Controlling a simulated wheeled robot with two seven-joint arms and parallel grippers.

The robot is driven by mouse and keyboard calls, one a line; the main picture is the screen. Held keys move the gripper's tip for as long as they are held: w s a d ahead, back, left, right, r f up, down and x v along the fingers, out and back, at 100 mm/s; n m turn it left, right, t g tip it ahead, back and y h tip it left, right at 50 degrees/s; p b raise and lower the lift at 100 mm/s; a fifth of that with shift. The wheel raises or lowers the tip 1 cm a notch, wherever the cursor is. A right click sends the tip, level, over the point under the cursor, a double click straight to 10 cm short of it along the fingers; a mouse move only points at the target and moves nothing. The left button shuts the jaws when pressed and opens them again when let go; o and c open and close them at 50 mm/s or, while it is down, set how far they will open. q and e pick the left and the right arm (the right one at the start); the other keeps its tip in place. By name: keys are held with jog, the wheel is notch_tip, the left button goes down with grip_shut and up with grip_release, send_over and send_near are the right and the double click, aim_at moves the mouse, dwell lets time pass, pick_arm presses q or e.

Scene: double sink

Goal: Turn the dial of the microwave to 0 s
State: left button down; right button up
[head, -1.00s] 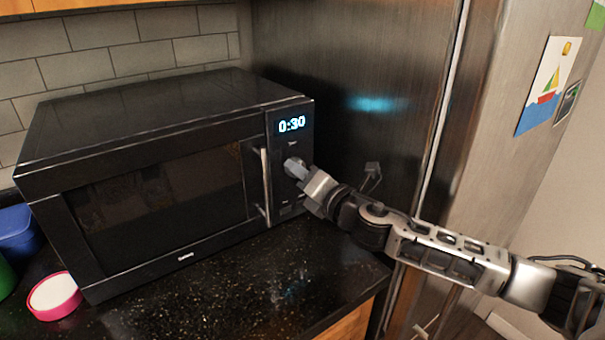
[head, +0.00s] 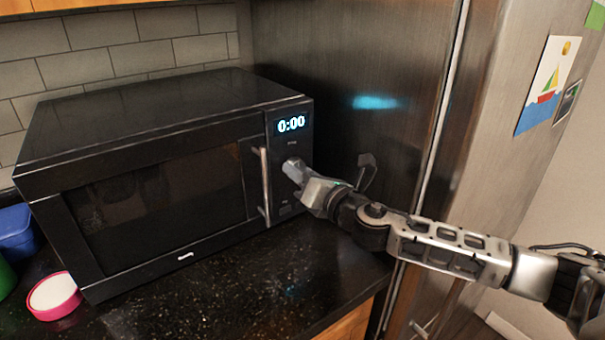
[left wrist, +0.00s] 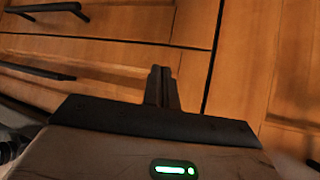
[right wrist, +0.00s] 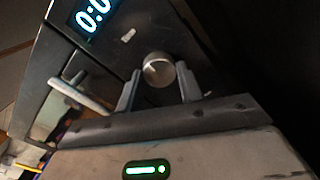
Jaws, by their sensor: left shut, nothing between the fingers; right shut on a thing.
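The black microwave (head: 150,190) stands on the dark counter with its door closed. Its display (head: 291,123) reads 0:00. The round silver dial (right wrist: 158,70) sits on the control panel below the display and is between the fingers of my right gripper (right wrist: 159,86), which is shut on it. In the head view my right gripper (head: 293,168) covers the dial at the panel. My left gripper (left wrist: 162,88) is shut and empty in front of wooden cabinet fronts, seen only in the left wrist view.
The vertical door handle (head: 264,187) is just left of my right gripper. A steel fridge (head: 350,70) stands close on the right. A pink-rimmed round container (head: 54,297) and a blue container (head: 18,232) are at the left. The counter (head: 260,275) in front is mostly clear.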

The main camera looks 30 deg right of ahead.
jog(key=o, duration=1)
pick_arm(q)
jog(key=b, duration=0.1)
jog(key=f+b, duration=0.1)
jog(key=b, duration=0.1)
jog(key=shift+d+f, duration=0.25)
pick_arm(e)
jog(key=s, duration=0.5)
jog(key=s+d, duration=0.1)
jog(key=s, duration=0.4)
jog(key=s+d, duration=0.1)
jog(key=s, duration=0.4)
jog(key=shift+s+d, duration=0.1)
jog(key=shift+s, duration=0.3)
pick_arm(q)
jog(key=shift+f, duration=0.1)
jog(key=shift+w, duration=0.1)
